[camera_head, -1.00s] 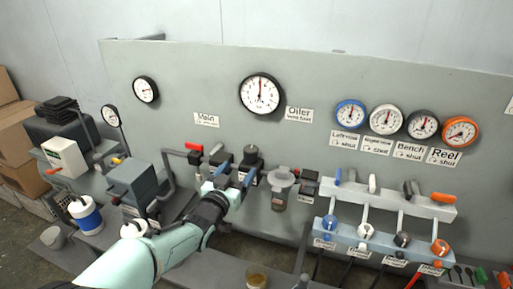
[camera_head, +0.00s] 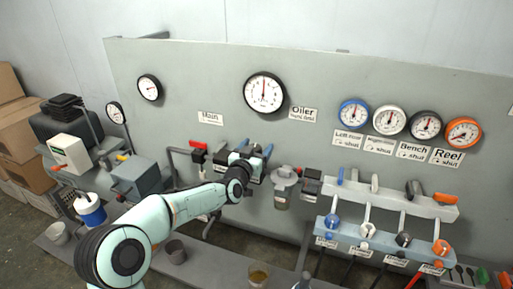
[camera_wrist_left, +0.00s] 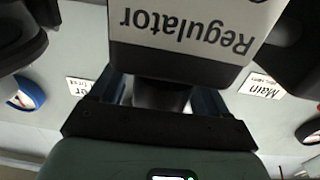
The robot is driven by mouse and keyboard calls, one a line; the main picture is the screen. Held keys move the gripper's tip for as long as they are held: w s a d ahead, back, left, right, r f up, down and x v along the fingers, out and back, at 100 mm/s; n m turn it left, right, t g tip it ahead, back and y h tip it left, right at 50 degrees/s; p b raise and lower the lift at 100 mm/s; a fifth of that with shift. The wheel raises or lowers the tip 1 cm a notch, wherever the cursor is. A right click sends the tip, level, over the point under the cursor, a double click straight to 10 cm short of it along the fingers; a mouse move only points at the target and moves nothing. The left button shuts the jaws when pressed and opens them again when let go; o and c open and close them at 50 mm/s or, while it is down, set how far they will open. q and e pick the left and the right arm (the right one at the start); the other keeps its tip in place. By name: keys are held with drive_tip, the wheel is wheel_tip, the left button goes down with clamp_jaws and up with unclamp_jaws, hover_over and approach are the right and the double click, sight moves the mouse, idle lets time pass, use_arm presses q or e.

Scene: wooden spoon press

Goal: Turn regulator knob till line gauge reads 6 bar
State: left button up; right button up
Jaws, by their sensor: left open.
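The large white gauge (camera_head: 264,92) on the grey panel has its needle pointing about straight up; its numbers are too small to read. My left gripper (camera_head: 254,155) is at the regulator below this gauge, its blue fingers pointing at the panel, and it covers much of the regulator in the head view. In the left wrist view, the Regulator label (camera_wrist_left: 190,30) appears upside down. A dark round knob (camera_wrist_left: 165,96) sits between the open fingers; whether they touch it I cannot tell. My right gripper is not in view.
A red-handled valve (camera_head: 198,146) is left of the regulator and a clear oiler bowl (camera_head: 282,187) right of it. Several small gauges (camera_head: 354,115) and the outlet manifold (camera_head: 385,240) are farther right. A cup (camera_head: 258,275) stands on the front shelf.

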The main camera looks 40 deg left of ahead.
use_arm(q)
drive_tip(key=c, duration=0.9)
drive_tip(key=shift+c, duration=0.2)
drive_tip(key=shift+h, duration=0.3)
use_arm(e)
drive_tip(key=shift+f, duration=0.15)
use_arm(q)
drive_tip(key=shift+m+h+b, duration=0.3)
drive_tip(key=shift+m+b, duration=0.05)
drive_tip(key=shift+m, duration=0.05)
drive_tip(key=shift+r+t+h, duration=0.1)
drive_tip(key=shift+t+h, duration=0.2)
drive_tip(key=m+h+p, duration=0.2)
drive_tip(key=p, duration=0.3)
drive_tip(key=m+h+p, duration=0.1)
drive_tip(key=h+p, duration=0.2)
drive_tip(key=p, duration=0.2)
drive_tip(key=shift+d+m, duration=0.2)
drive_tip(key=shift+m, duration=0.2)
drive_tip(key=shift+h, duration=0.4)
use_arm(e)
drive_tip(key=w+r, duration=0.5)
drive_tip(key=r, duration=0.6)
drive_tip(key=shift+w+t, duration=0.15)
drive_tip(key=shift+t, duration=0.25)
